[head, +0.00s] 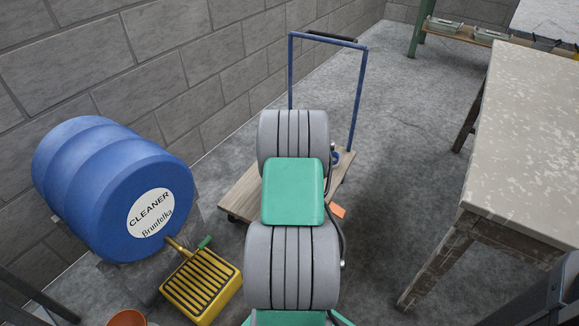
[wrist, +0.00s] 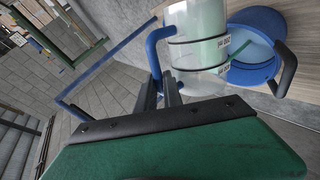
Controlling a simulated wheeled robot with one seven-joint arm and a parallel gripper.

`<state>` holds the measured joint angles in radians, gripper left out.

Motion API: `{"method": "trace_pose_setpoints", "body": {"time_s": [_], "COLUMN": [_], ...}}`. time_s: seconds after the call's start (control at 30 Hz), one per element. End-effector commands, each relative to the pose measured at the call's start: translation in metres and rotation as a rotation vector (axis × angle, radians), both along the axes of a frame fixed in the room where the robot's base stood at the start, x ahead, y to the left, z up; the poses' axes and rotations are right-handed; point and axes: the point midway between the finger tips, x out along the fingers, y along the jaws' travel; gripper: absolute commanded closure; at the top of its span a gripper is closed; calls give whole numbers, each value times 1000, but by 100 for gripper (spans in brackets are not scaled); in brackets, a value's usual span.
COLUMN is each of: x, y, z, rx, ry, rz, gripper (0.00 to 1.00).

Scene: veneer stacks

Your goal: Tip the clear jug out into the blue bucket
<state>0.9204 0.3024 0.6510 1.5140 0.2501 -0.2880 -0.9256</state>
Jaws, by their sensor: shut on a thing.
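In the wrist view the clear jug (wrist: 199,60) has dark bands with white labels and a blue handle (wrist: 154,52). Pale green shows through its wall. My gripper (wrist: 167,88) is shut on this handle. The blue bucket (wrist: 258,74) is just right of the jug in the picture, with a black-gripped handle at its side. The jug partly overlaps the bucket in this view; its height above it and its tilt I cannot tell. In the head view my arm hides the jug, the gripper and most or all of the bucket.
A wooden trolley (head: 245,196) with a blue push frame (head: 361,95) stands under my arm. A blue cleaner drum (head: 84,190) and a yellow drip tray (head: 205,287) are at left by the block wall. A speckled table (head: 525,145) is at right. Floor behind the trolley is clear.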

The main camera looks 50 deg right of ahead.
Motion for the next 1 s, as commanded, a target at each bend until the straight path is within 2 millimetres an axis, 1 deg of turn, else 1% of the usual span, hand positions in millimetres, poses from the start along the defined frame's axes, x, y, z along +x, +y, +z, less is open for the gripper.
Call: {"method": "trace_pose_setpoints", "body": {"time_s": [1.0], "x": [11], "y": [2], "z": [7], "rx": [-11], "ry": [85], "rz": [0], "gripper": [100]}}
